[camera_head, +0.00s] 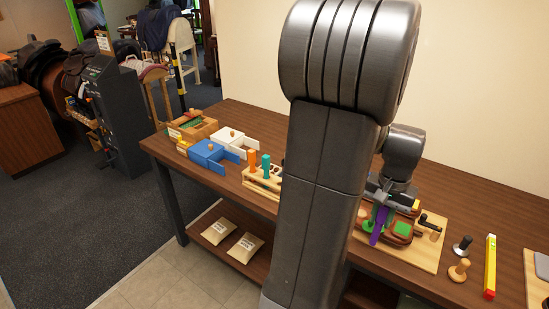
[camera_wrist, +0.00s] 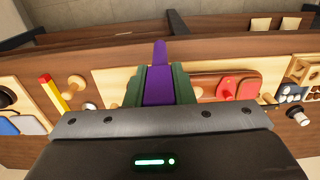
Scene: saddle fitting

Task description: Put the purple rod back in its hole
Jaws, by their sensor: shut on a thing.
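The purple rod (camera_head: 379,226) is held in my gripper (camera_head: 381,201) over the wooden board at the right of the bench. In the wrist view the purple rod (camera_wrist: 159,75) sits between the two green-faced fingers of my gripper (camera_wrist: 159,85), and its end sticks out past them. A light wooden rack (camera_head: 259,184) stands left of my arm with an orange rod (camera_head: 252,160) and a teal rod (camera_head: 266,165) upright in it. My arm hides the rack's right side. A holed wooden block (camera_wrist: 302,68) shows at the right of the wrist view.
A board (camera_head: 433,252) with red-brown and green pieces lies below my gripper. A blue box (camera_head: 207,153) and a white box (camera_head: 228,138) stand left of the rack. A yellow level (camera_head: 490,266) and a wooden knob (camera_head: 459,270) are at the right.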

